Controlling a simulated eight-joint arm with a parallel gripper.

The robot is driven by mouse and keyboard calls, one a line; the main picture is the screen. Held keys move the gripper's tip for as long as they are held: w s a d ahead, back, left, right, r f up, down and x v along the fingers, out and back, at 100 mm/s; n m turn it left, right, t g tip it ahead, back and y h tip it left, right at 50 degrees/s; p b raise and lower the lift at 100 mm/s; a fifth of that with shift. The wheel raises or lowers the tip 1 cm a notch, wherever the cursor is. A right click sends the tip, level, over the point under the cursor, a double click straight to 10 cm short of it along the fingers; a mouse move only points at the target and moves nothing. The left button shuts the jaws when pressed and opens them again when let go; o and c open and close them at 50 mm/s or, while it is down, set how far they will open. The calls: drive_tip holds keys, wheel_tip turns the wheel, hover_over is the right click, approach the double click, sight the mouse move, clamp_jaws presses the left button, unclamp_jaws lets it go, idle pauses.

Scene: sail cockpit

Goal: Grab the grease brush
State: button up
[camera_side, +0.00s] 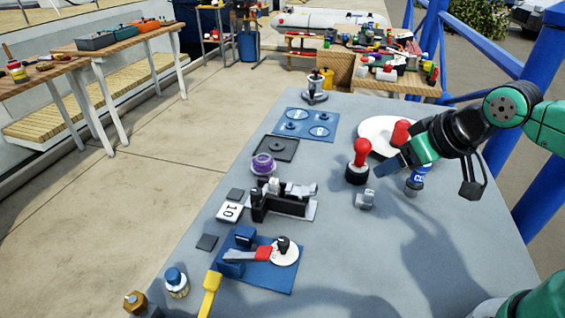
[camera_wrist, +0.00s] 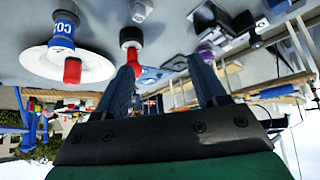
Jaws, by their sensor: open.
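A red-handled thing with a round black base (camera_side: 358,165) stands upright on the grey table; it may be the grease brush, but I cannot be sure. It also shows in the wrist view (camera_wrist: 131,40), near the left fingertip. My gripper (camera_side: 388,168) is open and comes in from the right, just right of this thing. In the wrist view, the space between my fingers (camera_wrist: 163,68) looks empty. A yellow-handled tool (camera_side: 210,291) at the table's near left edge could also be a brush; its end is cut off.
A blue lettered container (camera_side: 416,181) stands close under my gripper, and a white plate (camera_side: 377,127) lies behind. A small grey metal block (camera_side: 365,199) is near. A black-and-silver fixture (camera_side: 283,201) stands left. The table's right front is clear.

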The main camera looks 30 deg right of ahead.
drive_tip(key=m+g+y, duration=0.7)
drive_tip(key=m+y, duration=0.4)
drive_tip(key=m, duration=0.2)
approach(175, 271)
drive_tip(key=w+d, duration=0.1)
drive_tip(key=w+d+r, duration=0.1)
drive_tip(key=w, duration=0.1)
drive_tip(key=shift+d, duration=0.4)
drive_tip(key=a+f+m+g+y, duration=0.1)
drive_tip(key=a, duration=0.1)
drive_tip(key=s+a+f+m+g, duration=0.1)
drive_tip(key=a+f, duration=0.1)
drive_tip(key=shift+f+y, duration=0.25)
drive_tip(key=shift+y, duration=0.15)
drive_tip(key=shift+s+a+f+m+g+y, duration=0.3)
drive_tip(key=shift+a+g, duration=0.15)
drive_tip(key=shift+g, duration=0.05)
drive_tip(key=shift+x, duration=2.7)
drive_tip(key=shift+f, duration=0.1)
clamp_jaws()
